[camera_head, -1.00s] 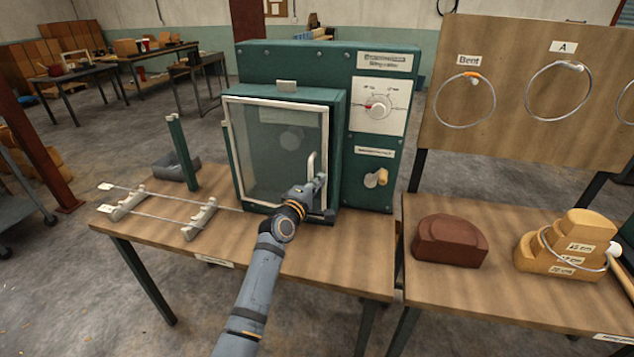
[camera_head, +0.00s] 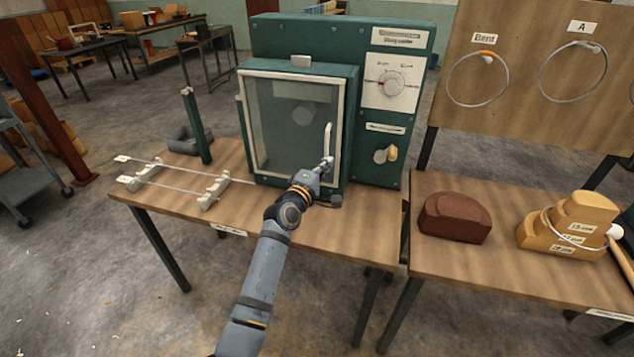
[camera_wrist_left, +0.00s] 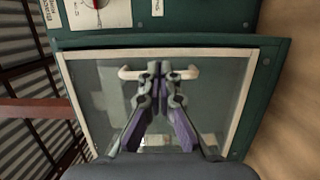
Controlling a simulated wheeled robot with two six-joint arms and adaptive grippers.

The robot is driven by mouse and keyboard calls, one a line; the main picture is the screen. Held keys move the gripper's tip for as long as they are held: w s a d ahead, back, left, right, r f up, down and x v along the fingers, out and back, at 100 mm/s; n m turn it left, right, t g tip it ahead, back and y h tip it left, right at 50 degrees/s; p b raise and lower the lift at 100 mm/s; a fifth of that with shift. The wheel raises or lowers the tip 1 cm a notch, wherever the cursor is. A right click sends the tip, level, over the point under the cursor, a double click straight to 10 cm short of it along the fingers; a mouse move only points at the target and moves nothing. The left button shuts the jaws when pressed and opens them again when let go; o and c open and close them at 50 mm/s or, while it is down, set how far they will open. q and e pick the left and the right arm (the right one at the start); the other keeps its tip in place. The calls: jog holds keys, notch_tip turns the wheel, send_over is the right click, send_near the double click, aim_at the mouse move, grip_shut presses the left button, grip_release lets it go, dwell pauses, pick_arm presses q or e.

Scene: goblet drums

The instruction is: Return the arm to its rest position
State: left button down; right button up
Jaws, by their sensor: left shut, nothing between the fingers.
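My left gripper (camera_head: 327,163) is shut and empty, at the lower end of the white door handle (camera_head: 328,140) in the head view. In the left wrist view, its closed fingertips (camera_wrist_left: 158,68) overlap the middle of the handle (camera_wrist_left: 130,73); I cannot tell whether they touch it. The handle is on the pale-framed glass door (camera_head: 290,118) of a green cabinet (camera_head: 335,45). The door looks closed. My left arm reaches up from the bottom of the head view. My right gripper is not in view.
The cabinet stands on a wooden table (camera_head: 350,225) with two thin rods on pale supports (camera_head: 213,192) at left. A right-hand table holds a dark red block (camera_head: 454,217) and a stepped yellow block (camera_head: 575,225). A board with wire hoops (camera_head: 478,78) stands behind it.

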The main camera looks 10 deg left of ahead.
pick_arm(q)
jog(key=s+a+f+m+g+y, duration=0.1)
jog(key=s+f+m+g, duration=0.25)
jog(key=s+f, duration=0.45)
jog(key=s+a+f+m+g, duration=0.25)
jog(key=s+f+m, duration=0.3)
jog(key=s, duration=0.45)
jog(key=s+a+f+m+g+y, duration=0.2)
jog(key=s+a+f+m+g, duration=0.2)
jog(key=s, duration=0.6)
jog(key=s+a+f+m+g+y, duration=0.2)
jog(key=s+a+f+m+g, duration=0.15)
jog(key=s, duration=0.55)
notch_tip(320, 180, down, 25)
jog(key=s+a+g, duration=0.2)
jog(key=s+a+f, duration=0.1)
jog(key=s+f, duration=1.6)
jog(key=s, duration=0.2)
jog(key=shift+a+n+g, duration=0.15)
jog(key=shift+n+g, duration=0.3)
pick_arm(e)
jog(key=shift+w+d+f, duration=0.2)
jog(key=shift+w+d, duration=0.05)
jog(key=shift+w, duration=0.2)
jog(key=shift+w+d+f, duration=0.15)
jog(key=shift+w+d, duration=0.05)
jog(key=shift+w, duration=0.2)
